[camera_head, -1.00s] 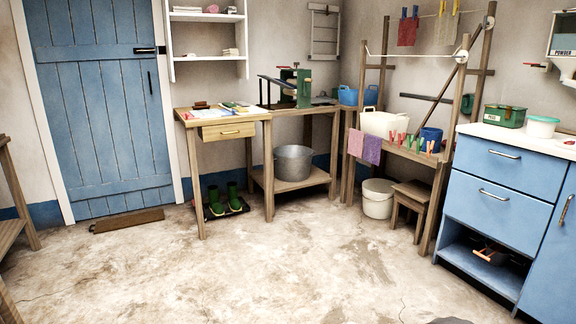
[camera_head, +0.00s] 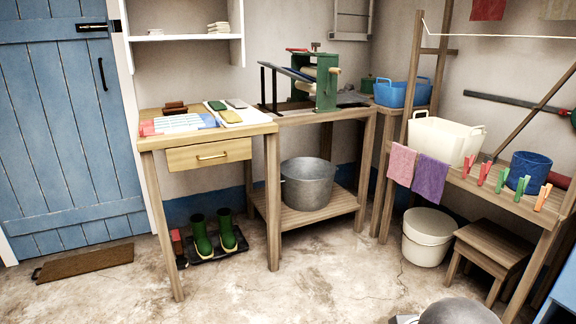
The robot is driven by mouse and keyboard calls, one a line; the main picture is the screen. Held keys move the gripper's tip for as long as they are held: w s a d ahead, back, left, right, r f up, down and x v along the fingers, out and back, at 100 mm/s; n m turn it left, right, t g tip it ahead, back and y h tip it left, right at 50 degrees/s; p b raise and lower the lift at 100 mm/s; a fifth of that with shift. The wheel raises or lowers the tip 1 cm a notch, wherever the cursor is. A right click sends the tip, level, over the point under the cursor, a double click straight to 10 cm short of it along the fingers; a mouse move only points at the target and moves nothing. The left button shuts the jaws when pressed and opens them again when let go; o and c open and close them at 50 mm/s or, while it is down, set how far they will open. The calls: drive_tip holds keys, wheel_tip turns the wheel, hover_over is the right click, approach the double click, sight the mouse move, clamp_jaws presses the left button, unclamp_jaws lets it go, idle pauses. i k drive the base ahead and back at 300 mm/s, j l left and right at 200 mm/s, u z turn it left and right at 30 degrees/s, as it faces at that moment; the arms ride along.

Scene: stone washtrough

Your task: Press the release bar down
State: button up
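A green-framed wringer (camera_head: 326,88) with pale rollers stands on the wooden bench at the back, below and right of the white shelf. A small red piece (camera_head: 297,49) shows at its top left. It may be the release bar, but it is too small to be sure. A dark sloping board or tray (camera_head: 285,72) reaches out from the wringer's left side. My gripper is not in view. A rounded grey part of my own body shows at the bottom edge, well in front of the bench.
A wooden table with a drawer (camera_head: 210,154) stands left of the wringer. A metal bucket (camera_head: 308,184) sits on the shelf below. A rack with cloths and pegs, a white pail (camera_head: 427,238) and a stool (camera_head: 492,256) stand right. The floor in front is clear.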

sight(296, 50)
drive_tip(key=i, duration=1.25)
drive_tip(key=i+l+u, duration=0.15)
drive_tip(key=i, duration=1.1)
drive_tip(key=i+l+u, duration=0.2)
drive_tip(key=i, duration=0.2)
drive_tip(key=j, duration=0.1)
